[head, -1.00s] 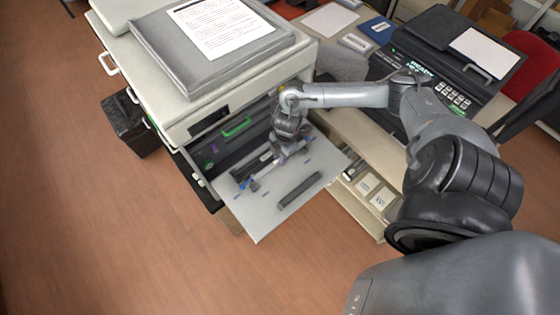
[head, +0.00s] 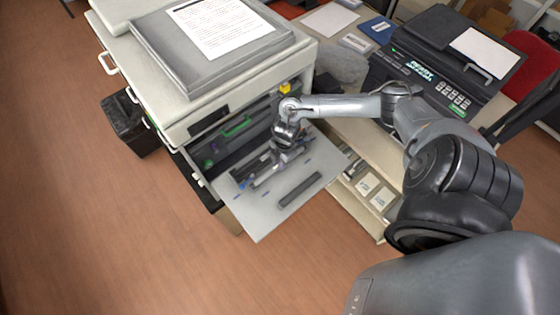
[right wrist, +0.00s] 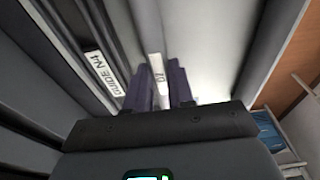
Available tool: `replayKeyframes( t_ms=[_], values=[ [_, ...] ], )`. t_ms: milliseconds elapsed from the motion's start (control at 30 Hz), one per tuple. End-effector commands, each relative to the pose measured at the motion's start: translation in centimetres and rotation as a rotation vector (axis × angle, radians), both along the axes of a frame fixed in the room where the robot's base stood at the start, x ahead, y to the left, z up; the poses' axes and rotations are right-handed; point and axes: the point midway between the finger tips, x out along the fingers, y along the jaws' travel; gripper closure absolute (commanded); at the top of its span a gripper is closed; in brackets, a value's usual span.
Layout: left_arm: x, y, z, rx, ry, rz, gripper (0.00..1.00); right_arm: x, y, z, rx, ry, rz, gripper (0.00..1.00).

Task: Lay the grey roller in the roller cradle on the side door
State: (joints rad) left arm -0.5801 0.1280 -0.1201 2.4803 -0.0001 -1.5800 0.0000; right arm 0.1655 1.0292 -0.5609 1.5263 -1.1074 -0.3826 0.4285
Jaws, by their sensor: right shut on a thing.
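My right gripper (head: 281,157) is over the open side door (head: 262,226) of the printer in the head view, pointing down. It is shut on a slim light grey bar, which I take for the grey roller (head: 266,179), lying slantwise low over the door. Small blue fittings (head: 239,195) show on the door near the bar's ends; I take them for the roller cradle. I cannot tell whether the roller touches them. My left gripper is not in view.
A dark grey bar (head: 300,190) lies on the door, nearer its outer edge. The printer's dark opening (head: 225,140) with a green handle (head: 237,126) is behind. A low shelf (head: 372,190) stands to the right. A guide label (right wrist: 108,74) shows in the right wrist view.

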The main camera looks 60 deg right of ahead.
Motion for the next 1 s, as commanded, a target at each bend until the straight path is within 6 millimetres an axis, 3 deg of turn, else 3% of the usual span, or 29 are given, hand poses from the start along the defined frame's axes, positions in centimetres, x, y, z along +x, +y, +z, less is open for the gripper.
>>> replayKeyframes(
  t_ms=[333, 367, 500, 833, 1000],
  values=[
    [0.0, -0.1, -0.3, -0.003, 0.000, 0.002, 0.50, 0.0, 0.0, -0.6, 0.000, -0.001, -0.001, 1.00],
    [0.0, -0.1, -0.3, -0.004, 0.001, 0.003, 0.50, 0.0, 0.0, -0.7, 0.000, 0.000, -0.001, 0.73],
    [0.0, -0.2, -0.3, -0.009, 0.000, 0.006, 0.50, 0.0, 0.0, -0.6, 0.000, 0.000, -0.001, 0.52],
    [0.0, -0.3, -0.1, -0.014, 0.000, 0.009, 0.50, 0.0, 0.0, -0.4, 0.000, -0.001, 0.000, 0.52],
    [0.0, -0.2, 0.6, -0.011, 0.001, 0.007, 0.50, 0.1, -0.1, 1.1, -0.001, -0.002, 0.001, 0.52]
  ],
)
